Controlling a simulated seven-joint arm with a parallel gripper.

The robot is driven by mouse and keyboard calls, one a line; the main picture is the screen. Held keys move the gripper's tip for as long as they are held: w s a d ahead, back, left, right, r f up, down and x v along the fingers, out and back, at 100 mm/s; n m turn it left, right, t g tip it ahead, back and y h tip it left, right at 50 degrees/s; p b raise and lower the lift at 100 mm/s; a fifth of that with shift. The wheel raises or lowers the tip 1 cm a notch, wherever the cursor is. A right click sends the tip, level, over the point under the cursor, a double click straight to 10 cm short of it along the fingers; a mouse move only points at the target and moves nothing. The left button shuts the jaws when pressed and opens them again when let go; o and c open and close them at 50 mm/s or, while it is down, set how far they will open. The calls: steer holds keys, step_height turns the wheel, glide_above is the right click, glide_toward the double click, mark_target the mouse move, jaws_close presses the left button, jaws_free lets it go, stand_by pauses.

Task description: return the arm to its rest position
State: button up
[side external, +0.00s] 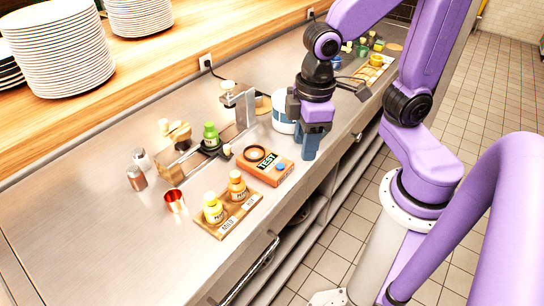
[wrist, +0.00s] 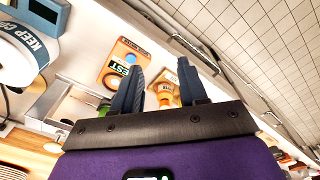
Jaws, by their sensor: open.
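My gripper (side external: 309,155) is at the lower end of my purple arm, above the front edge of the steel counter (side external: 105,240), to the right of the orange TEST box (side external: 265,165). In the wrist view my gripper (wrist: 159,67) has its two dark blue fingers apart, with nothing held between them. The TEST box (wrist: 122,62) and an orange-yellow bottle (wrist: 165,93) show beyond the fingers, apart from them.
A wooden board (side external: 229,214) with two yellow-orange bottles stands near the front edge. A white round device (side external: 284,122) is close behind my gripper. Plate stacks (side external: 60,50) stand on the wooden shelf.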

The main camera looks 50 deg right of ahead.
steer(key=s+d+n, duration=0.3)
steer(key=s, duration=0.4)
steer(key=shift+r, duration=0.3)
